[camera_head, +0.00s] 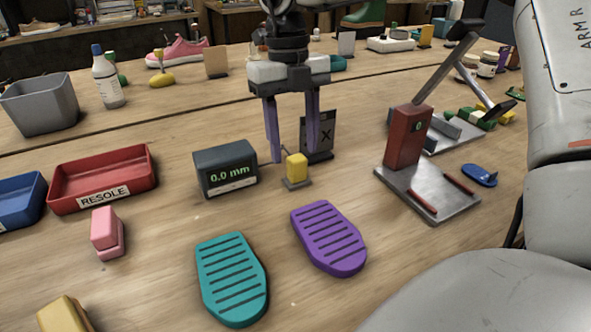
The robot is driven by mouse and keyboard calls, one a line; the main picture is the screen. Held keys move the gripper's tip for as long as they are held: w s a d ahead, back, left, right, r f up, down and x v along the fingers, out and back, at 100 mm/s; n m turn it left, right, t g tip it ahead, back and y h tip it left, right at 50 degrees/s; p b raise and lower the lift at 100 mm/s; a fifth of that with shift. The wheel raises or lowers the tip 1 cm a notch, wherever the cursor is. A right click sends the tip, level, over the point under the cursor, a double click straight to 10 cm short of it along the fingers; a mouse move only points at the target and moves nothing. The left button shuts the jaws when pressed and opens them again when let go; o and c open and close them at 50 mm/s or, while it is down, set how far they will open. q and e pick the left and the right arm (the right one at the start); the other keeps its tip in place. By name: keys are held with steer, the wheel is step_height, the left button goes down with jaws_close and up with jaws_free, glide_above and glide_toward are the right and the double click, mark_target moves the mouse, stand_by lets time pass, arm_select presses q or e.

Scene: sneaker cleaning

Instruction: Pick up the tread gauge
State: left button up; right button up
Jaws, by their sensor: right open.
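A small yellow block on a grey foot (296,168), which looks like the tread gauge, stands upright on the wooden table. It is just right of a dark readout box (225,168) showing "0.0 mm". My right gripper (296,156) points down over the block. Its two purple fingers are apart, one to the left and one to the right of the block in the picture. I see no clear contact, and I cannot tell whether the fingertips are level with the block. My left gripper is not in view.
A dark upright card (318,132) stands close behind the right finger. Teal (232,278) and purple (328,238) soles lie in front. A red post on a metal plate (428,195) stands right. A red RESOLE tray (104,178) and pink block (107,232) are left.

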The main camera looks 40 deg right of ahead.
mark_target(297, 157)
steer(key=f, duration=0.5)
steer(key=shift+s, duration=0.35)
steer(key=c, duration=1.2)
steer(key=shift+o, duration=0.2)
step_height(297, 157, up, 10)
steer(key=shift+r+p, duration=0.1)
steer(key=shift+p, duration=0.25)
steer(key=o, duration=0.5)
steer(key=c, duration=0.4)
steer(key=shift+o, duration=0.2)
